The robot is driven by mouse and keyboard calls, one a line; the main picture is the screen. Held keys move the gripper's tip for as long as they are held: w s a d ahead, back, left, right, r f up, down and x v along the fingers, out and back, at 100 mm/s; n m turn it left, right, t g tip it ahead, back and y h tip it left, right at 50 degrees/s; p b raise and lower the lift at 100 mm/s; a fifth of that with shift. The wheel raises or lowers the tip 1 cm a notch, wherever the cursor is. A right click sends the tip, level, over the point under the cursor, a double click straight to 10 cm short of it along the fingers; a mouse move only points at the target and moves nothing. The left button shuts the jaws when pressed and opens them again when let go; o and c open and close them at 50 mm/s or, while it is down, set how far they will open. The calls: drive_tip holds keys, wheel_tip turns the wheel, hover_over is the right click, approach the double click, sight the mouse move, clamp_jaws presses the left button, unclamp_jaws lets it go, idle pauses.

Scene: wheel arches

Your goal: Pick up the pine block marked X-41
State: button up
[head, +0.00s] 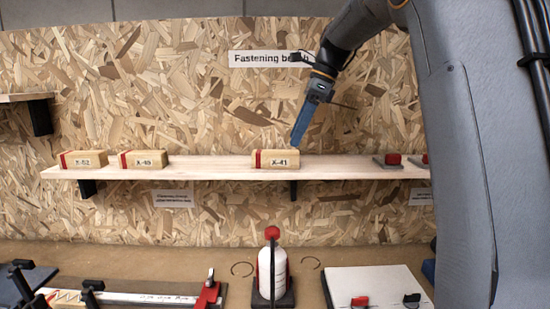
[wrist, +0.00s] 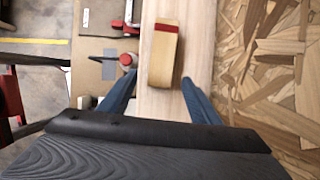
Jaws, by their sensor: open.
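The pine block marked X-41 (head: 275,160) lies on the wooden shelf (head: 215,170) in the head view, with a red band at its left end. Two similar blocks, X-49 (head: 143,160) and X-52 (head: 84,160), lie further left on the shelf. My gripper (head: 295,143) is just above and to the right of the X-41 block's right end, its blue fingers pointing down. In the wrist view the open fingers (wrist: 158,88) stand either side of the near end of the pine block (wrist: 161,60), apart from it. The label is not visible there.
A strand-board wall (head: 180,90) rises right behind the shelf. Small red-and-grey items (head: 391,160) sit at the shelf's right end. Below, the bench holds a white bottle with a red top (head: 272,268), a white board (head: 375,284) and clamps. The shelf between X-49 and X-41 is clear.

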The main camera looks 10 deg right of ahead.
sight(288, 152)
drive_tip(key=shift+p+x, duration=1.3)
drive_tip(key=shift+x, duration=1.7)
drive_tip(key=shift+w+a, duration=0.1)
drive_tip(key=c, duration=1.2)
